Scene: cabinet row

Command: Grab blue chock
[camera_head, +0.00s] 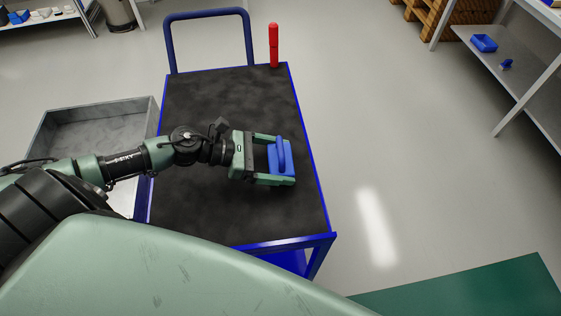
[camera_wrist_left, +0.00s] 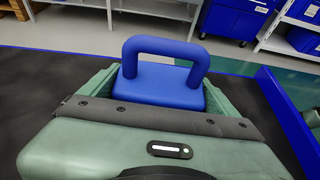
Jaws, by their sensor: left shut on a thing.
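The blue chock (camera_head: 286,157) is a blue block with a raised loop handle, near the right edge of the black cart top in the head view. My left gripper (camera_head: 281,161) is shut on it, with one green finger on each side. In the left wrist view the chock (camera_wrist_left: 163,84) sits between the fingers with its handle up. I cannot tell whether it touches the cart top. My right gripper is not in view.
The cart (camera_head: 215,98) has a blue frame and a blue push bar. A red bottle-like object (camera_head: 273,46) stands at its far right corner. A grey bin (camera_head: 88,112) is at the left. Shelves (camera_head: 526,82) stand at the upper right. The floor right of the cart is clear.

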